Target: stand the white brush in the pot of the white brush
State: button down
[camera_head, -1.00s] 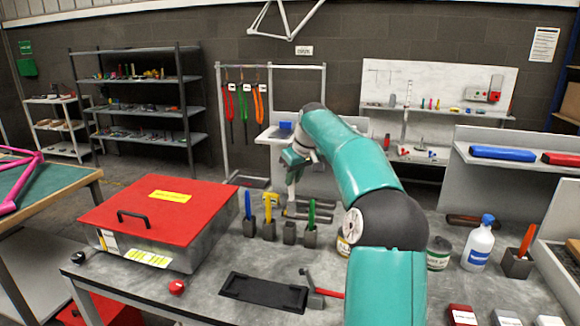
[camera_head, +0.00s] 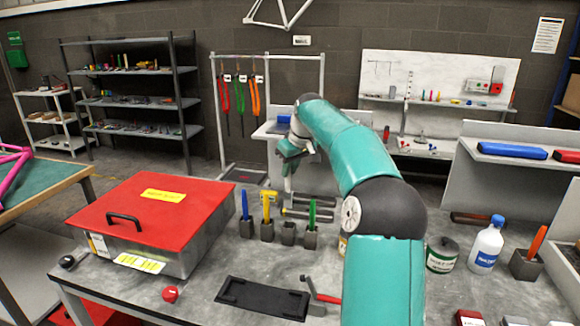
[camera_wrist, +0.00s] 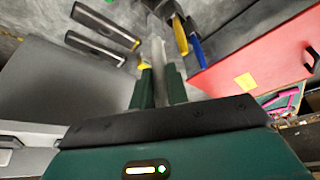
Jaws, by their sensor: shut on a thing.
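My gripper (camera_head: 290,154) is shut on the white brush (camera_head: 289,184), which hangs roughly upright below it. In the wrist view the white brush (camera_wrist: 158,58) shows between the two dark fingers (camera_wrist: 158,88). The pot of the white brush appears to be the empty dark grey one (camera_head: 288,234) in the row on the bench. In the head view the brush's lower end appears above this pot and apart from it. Its exact depth relative to the pot is unclear. The pot's opening cannot be made out in the wrist view.
Pots with a blue brush (camera_head: 245,207), a yellow brush (camera_head: 266,207) and a green brush (camera_head: 312,215) stand beside the empty pot. A red-lidded box (camera_head: 150,210) is at left. A black tray (camera_head: 262,297) lies in front. A white bottle (camera_head: 486,245) stands at right.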

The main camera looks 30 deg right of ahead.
jog(key=shift+s+f, duration=0.15)
jog(key=shift+f, duration=5.95)
jog(key=c, duration=1.3)
grip_release()
jog(key=shift+r, duration=0.1)
notch_tip(320, 180, up, 13)
send_over(290, 205)
jog(key=s, duration=0.6)
jog(key=shift+w+d+f, duration=0.15)
jog(key=shift+d+f, duration=0.05)
jog(key=shift+d, duration=0.05)
